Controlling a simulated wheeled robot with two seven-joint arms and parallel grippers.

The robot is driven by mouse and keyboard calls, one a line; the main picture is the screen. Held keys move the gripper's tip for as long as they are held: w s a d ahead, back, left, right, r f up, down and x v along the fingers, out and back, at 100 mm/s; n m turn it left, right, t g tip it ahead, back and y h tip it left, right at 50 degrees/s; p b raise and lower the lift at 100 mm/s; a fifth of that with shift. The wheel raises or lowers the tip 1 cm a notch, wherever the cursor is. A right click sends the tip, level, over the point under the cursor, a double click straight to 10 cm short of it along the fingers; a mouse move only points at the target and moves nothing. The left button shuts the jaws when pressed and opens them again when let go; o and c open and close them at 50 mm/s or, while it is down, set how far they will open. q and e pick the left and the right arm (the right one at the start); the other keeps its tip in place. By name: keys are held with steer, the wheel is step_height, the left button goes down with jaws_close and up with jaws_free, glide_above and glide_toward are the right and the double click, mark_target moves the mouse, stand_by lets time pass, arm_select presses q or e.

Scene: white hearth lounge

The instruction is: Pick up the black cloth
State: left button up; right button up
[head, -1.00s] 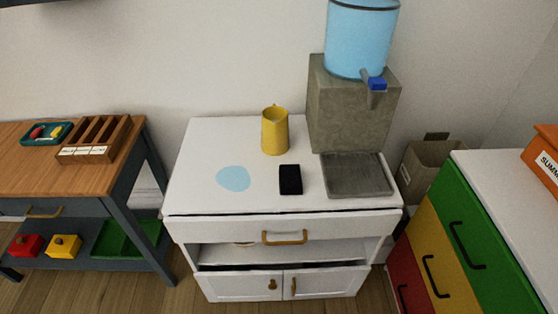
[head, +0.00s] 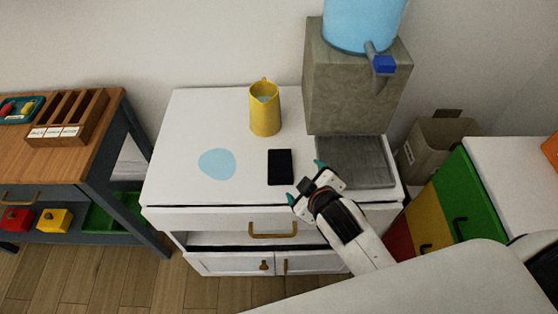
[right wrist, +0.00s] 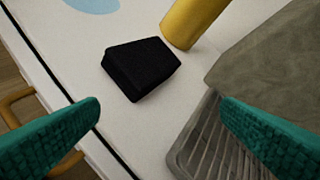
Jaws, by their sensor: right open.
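The black cloth (head: 280,167) lies as a small dark folded block on the white cabinet top, near its front edge. In the right wrist view the cloth (right wrist: 141,67) sits ahead of the fingers, apart from them. My right gripper (head: 305,181) is open and empty, its teal fingertips just right of the cloth near the cabinet's front edge. The right wrist view shows both teal fingers (right wrist: 160,125) spread wide. My left gripper is not in view.
A yellow pitcher (head: 265,110) stands behind the cloth. A light blue patch (head: 217,164) lies left of it. The stone water dispenser (head: 350,90) and its grooved grey tray (head: 353,162) are to the right. A drawer handle (head: 272,229) sticks out at the front.

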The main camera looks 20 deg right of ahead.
steer(key=w+a+r+n+t+y, duration=0.35)
steer(key=w+a+r+n, duration=0.2)
steer(key=r, duration=0.25)
steer(key=w+a+r+n+t+y, duration=0.3)
steer(key=w+a+r+n+t, duration=0.15)
steer(key=r+n, duration=0.35)
steer(key=s+a+r+n+g+y, duration=0.35)
steer(key=a+n+g+y, duration=0.35)
steer(key=n, duration=0.7)
steer(key=s+a+r+n+g+y, duration=0.35)
steer(key=a+n+g+y, duration=0.35)
steer(key=n, duration=0.7)
steer(key=n+g+h+p, duration=0.2)
steer(key=n+g+h, duration=0.3)
steer(key=n+h, duration=1.5)
glide_above(280, 163)
steer(key=f, duration=2.2)
steer(key=shift+s+d, duration=0.1)
steer(key=shift+s, duration=0.1)
steer(key=f+p, duration=0.1)
steer(key=f, duration=0.3)
steer(key=shift+w, duration=0.2)
steer(key=shift+f, duration=0.6)
steer(key=c, duration=1.1)
